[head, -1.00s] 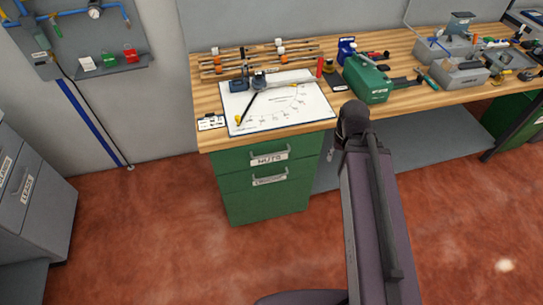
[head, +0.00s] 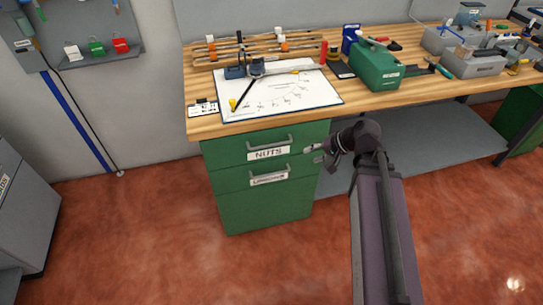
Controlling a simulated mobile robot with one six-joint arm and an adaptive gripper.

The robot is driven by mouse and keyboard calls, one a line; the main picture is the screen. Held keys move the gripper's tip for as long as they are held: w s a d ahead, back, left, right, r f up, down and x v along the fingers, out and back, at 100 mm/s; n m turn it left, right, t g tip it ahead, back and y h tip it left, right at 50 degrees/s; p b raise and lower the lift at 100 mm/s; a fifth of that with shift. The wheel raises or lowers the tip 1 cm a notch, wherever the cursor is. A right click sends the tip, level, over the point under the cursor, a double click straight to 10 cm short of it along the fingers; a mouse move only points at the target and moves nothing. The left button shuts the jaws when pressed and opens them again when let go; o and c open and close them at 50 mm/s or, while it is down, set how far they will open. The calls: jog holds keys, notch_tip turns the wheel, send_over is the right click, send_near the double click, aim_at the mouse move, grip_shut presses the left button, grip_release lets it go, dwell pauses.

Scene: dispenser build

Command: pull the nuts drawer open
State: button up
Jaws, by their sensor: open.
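The nuts drawer (head: 230,152) is the upper drawer of the green cabinet under the wooden bench. It is shut and carries a white NUTS label and a grey bar handle (head: 269,142). My gripper (head: 314,154) is open and empty, at the right of the drawer front, with its fingers pointing left toward the handle. It is apart from the handle in the picture. How far it stands in front of the drawer face is hard to tell.
A second drawer (head: 235,205) with its own handle (head: 269,177) sits below, also shut. The bench top (head: 190,125) overhangs the drawers and carries a white board (head: 300,95) and a green toolbox (head: 372,70). The red floor before the cabinet is clear.

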jog(key=w+a+f+m+t+y+b, duration=0.1)
jog(key=w+f+m+t+y+b, duration=0.3)
jog(key=b, duration=1.2)
notch_tip(320, 180, down, 3)
jog(key=w+y, duration=0.1)
jog(key=y, duration=0.1)
jog(key=shift+r+t+y, duration=0.2)
jog(key=shift+t+y, duration=0.1)
jog(key=shift+w+a, duration=0.1)
jog(key=shift+a, duration=0.1)
